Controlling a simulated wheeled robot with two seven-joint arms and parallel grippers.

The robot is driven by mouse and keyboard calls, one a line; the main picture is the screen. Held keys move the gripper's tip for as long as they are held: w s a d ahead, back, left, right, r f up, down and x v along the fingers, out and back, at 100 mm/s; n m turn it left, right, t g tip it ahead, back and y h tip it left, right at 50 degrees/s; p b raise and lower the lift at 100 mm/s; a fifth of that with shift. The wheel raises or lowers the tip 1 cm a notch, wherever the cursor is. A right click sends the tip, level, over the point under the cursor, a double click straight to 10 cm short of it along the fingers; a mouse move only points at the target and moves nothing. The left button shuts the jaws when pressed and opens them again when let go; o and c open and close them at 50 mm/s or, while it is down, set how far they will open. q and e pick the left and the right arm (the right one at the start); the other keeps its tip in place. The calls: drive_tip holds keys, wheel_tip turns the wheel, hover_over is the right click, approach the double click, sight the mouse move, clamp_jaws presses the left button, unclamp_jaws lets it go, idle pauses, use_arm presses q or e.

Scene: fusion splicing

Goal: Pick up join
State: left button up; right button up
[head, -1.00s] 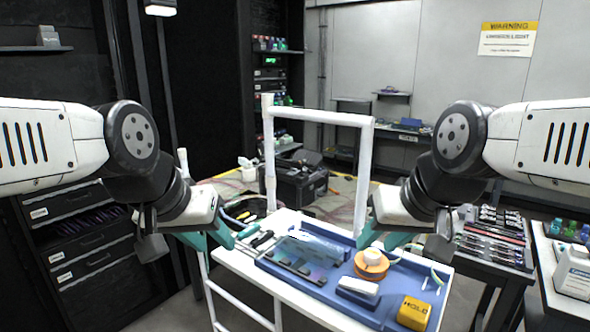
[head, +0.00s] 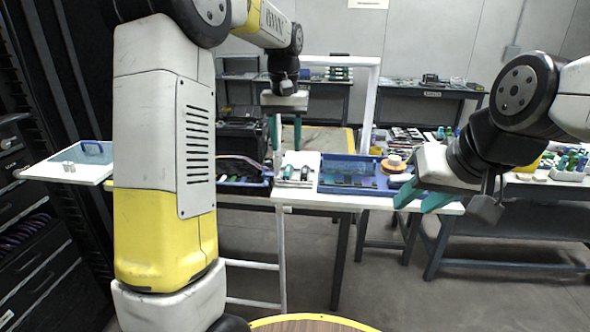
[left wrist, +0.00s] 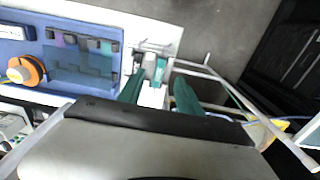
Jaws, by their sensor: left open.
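No part is plainly recognisable as the join. My left gripper (head: 286,147) is open and empty, pointing down above the left end of the white table. In the left wrist view its teal fingers (left wrist: 160,88) are apart, over a narrow white holder (left wrist: 152,96) with small tools, including a green-handled one (left wrist: 160,70). The same white holder shows below the fingers in the head view (head: 298,170). My right gripper (head: 422,203) has its teal fingers apart with nothing between them, at the table's right front.
A blue tray (head: 330,187) holds dark blocks, and an orange spool (head: 394,163) sits at its right. A white upright frame (head: 367,105) rises behind the table.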

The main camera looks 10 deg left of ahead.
sight(287, 171)
use_arm(q)
drive_tip(key=shift+w+d+f, duration=0.1)
drive_tip(key=shift+w+f, duration=0.25)
drive_tip(key=shift+f, duration=0.35)
drive_tip(key=f, duration=0.7)
drive_tip(key=shift+w, duration=0.3)
drive_tip(key=shift+c, duration=0.4)
clamp_jaws()
